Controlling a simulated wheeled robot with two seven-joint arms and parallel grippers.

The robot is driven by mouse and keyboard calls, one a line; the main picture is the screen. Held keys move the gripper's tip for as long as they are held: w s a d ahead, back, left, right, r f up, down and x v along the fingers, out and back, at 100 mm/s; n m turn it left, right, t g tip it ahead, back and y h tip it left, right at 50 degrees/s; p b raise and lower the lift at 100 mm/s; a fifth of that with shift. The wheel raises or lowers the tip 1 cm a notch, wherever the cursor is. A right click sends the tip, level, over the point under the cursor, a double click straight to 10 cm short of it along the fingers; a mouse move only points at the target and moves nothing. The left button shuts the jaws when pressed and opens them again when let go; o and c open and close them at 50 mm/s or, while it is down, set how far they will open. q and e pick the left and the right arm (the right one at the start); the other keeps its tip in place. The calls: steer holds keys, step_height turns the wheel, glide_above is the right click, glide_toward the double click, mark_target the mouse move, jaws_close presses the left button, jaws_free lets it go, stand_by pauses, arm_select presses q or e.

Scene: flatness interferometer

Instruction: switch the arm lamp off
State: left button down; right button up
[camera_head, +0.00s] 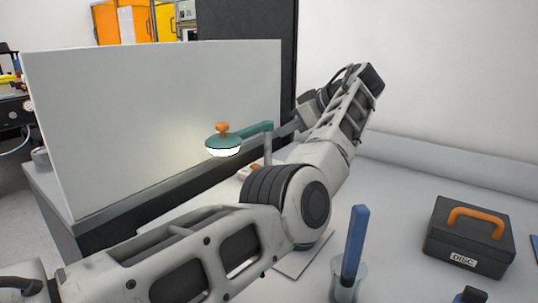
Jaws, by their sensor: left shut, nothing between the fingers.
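The arm lamp (223,141) is in the middle of the head view, with a green head, an orange knob (222,128) on top and a green arm reaching right to a thin grey post. Its underside glows white, so it is lit. My left arm comes in from the lower left, bends at the elbow and folds back at the upper right. My left gripper (284,131) is shut and empty, just right of the lamp's arm end; whether it touches the lamp I cannot tell. My elbow hides the area below the post. My right gripper is not in view.
A white upright panel (150,125) stands behind the lamp. A black box with an orange handle (468,240) sits at the right on the pale worktop (410,190). A clear cup (347,281) with a blue stick (355,240) stands at the front, near my elbow.

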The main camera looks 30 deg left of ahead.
arm_select(q)
steer(key=b+x, duration=0.1)
steer(key=x, duration=0.8)
steer(key=shift+s+a+f, duration=0.15)
steer(key=shift+a+f, duration=0.05)
steer(key=f, duration=0.3)
steer(key=shift+a+f, duration=0.2)
steer(key=shift+a, duration=0.2)
steer(key=shift+f, duration=0.45)
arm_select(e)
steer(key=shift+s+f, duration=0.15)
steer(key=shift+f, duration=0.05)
